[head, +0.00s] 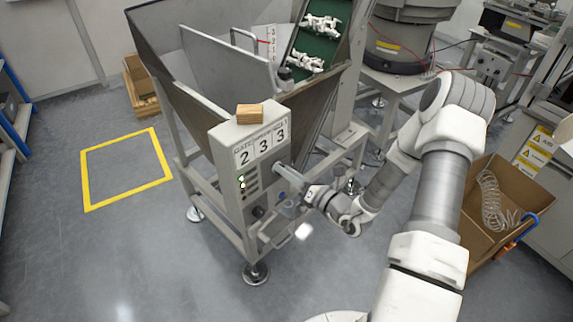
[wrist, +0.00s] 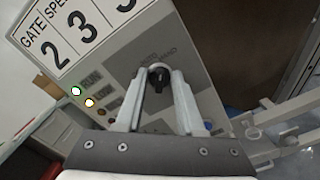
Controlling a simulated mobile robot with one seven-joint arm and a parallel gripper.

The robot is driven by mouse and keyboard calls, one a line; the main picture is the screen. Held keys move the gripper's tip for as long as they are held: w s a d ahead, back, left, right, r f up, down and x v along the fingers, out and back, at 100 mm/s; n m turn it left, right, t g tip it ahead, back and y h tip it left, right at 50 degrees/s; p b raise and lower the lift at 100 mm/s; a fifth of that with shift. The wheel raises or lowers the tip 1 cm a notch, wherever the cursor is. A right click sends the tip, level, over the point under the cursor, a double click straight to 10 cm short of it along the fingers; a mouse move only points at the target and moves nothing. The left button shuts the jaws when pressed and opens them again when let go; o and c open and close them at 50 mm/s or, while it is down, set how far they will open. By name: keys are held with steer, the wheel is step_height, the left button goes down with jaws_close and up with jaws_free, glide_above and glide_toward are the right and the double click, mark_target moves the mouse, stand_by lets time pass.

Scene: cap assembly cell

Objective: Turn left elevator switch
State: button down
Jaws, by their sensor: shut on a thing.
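The elevator's control box (head: 236,163) is a grey panel on the front of the hopper machine. It carries the labels GATE, SPEED and the numbers 2, 3, 3. In the wrist view, a black rotary switch (wrist: 157,80) sits on the panel's dark grey area, under small lettering that partly reads HAND. My gripper (wrist: 158,78) has its two pale fingers closed around this switch, one on each side. In the head view my gripper (head: 280,185) reaches the panel's right side from the right, and the switch is hidden there.
Green and whitish lamps (wrist: 83,97) glow left of the switch. A wooden block (head: 249,114) lies on top of the box. A cardboard box (head: 500,200) with a coiled hose stands at right. Floor inside the yellow outline (head: 84,180) is clear.

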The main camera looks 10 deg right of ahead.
steer(key=shift+m+p, duration=0.45)
steer(key=shift+m, duration=0.15)
steer(key=c, duration=0.5)
jaws_free()
steer(key=shift+d, duration=0.1)
steer(key=p+v, duration=0.1)
steer(key=v, duration=1.6)
steer(key=shift+s, duration=0.2)
